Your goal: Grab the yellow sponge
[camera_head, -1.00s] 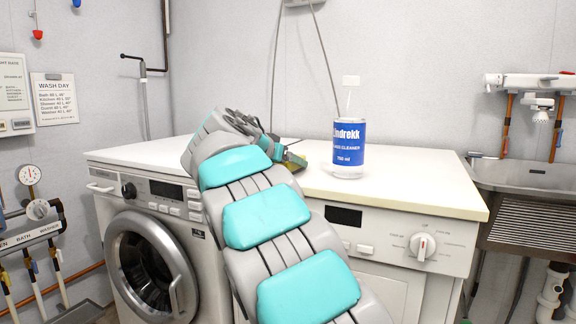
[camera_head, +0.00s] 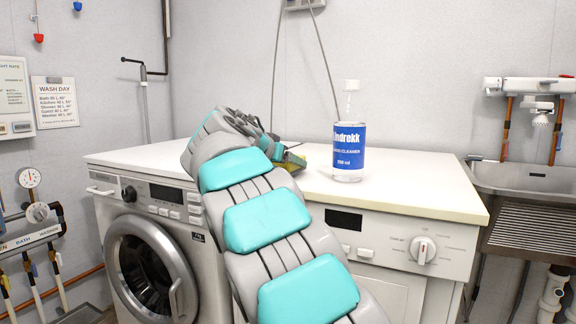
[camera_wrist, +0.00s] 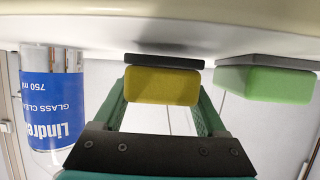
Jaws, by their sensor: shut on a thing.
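The yellow sponge (camera_wrist: 162,86) has a dark pad on one face and sits between the two green fingers of my gripper (camera_wrist: 163,92) in the wrist view, which is upside down. My gripper is shut on it, with a finger at each side. The dark pad faces the white worktop, and I cannot tell whether it touches. In the head view my gripper (camera_head: 277,152) is low over the worktop, mostly hidden behind my arm. Only a small part of the sponges shows beside it there.
A green sponge (camera_wrist: 262,84) with a dark pad lies close beside the yellow one. A Lindrekk glass cleaner bottle (camera_head: 349,147) stands upright on the worktop (camera_head: 420,190), to the right of my gripper. The worktop's right part is clear. A metal sink (camera_head: 520,178) is farther right.

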